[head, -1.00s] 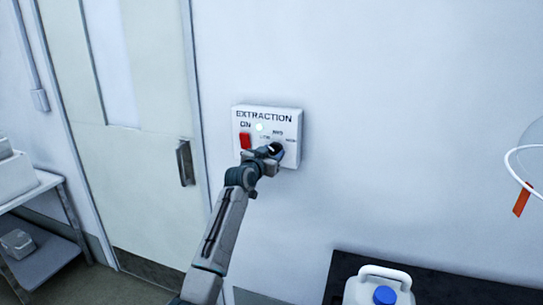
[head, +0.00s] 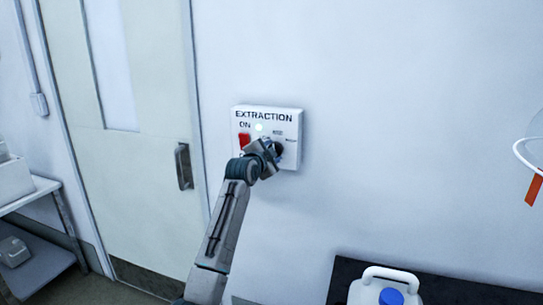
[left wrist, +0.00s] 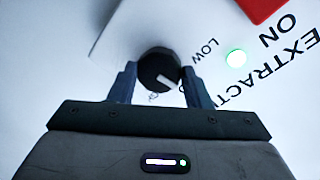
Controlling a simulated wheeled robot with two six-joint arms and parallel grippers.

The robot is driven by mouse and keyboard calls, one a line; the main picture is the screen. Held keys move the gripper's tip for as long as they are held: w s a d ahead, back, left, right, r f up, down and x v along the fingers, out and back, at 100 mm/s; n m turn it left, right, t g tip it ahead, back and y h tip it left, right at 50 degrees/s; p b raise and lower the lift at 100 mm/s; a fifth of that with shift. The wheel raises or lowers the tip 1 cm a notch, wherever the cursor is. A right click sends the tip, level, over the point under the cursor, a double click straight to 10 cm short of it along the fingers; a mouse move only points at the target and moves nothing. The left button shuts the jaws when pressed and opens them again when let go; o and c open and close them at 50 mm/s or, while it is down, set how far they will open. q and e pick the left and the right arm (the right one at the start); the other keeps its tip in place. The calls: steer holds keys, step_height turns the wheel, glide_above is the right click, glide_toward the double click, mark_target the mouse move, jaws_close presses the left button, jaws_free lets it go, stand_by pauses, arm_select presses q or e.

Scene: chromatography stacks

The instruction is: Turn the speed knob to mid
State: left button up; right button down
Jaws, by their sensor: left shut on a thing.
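The white control box (head: 294,118) marked EXTRACTION is on the wall, with a lit green-white light and a red switch (head: 244,140) by the word ON. Its speed knob (left wrist: 158,66) is round and black with a white pointer line. My left gripper (head: 274,150) is at the box and covers much of the knob in the head view. In the left wrist view the gripper (left wrist: 159,73) is shut on the knob, one finger on each side. The pointer line slants to the lower right there, away from the LOW label. Other labels are partly hidden by a finger. My right gripper is not in view.
A door (head: 150,165) with a handle (head: 184,166) is left of the box. A white jug (head: 365,289) with a blue cap stands on a dark surface at the lower right. A shelf unit is at far left.

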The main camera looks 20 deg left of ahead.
arm_select(q)
steer(key=shift+m, duration=0.6)
steer(key=o, duration=1)
steer(key=shift+s, duration=0.1)
steer(key=s+r+b, duration=0.1)
steer(key=s+b, duration=0.2)
steer(key=s, duration=0.7)
steer(key=shift+s+a, duration=0.3)
steer(key=shift+a, duration=0.1)
